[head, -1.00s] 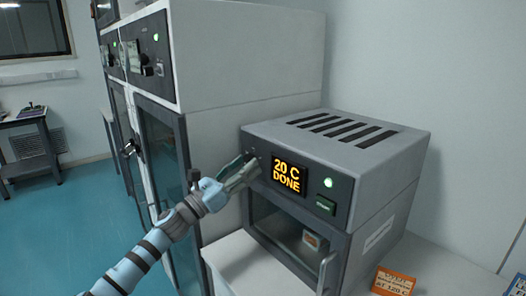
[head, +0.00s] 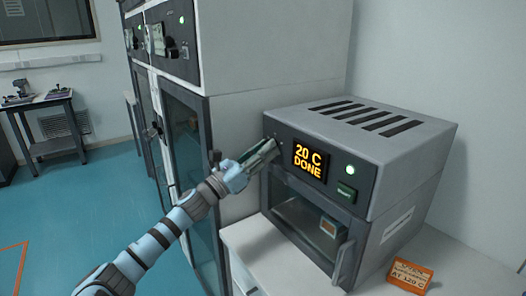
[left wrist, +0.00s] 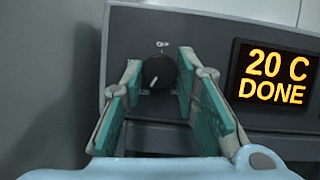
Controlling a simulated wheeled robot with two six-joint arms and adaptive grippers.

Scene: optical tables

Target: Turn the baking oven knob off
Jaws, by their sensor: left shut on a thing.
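The baking oven (head: 405,185) is a grey box with a dark front panel. Its display (head: 308,162) reads "20 C DONE" in orange, and it also fills the right of the left wrist view (left wrist: 272,78). The round black knob (left wrist: 158,73) is left of the display, below a small white label that seems to read "OFF". A white mark on the knob points down and left. My left gripper (head: 270,150) is at the panel's left end, its teal-padded fingers (left wrist: 160,76) shut on the knob from both sides. The fingers hide the knob in the head view.
A green light (head: 350,170) and a green button (head: 346,192) are right of the display. The glass door (head: 300,225) with its handle (head: 342,262) is closed. Tall cabinets (head: 255,60) stand close on the left.

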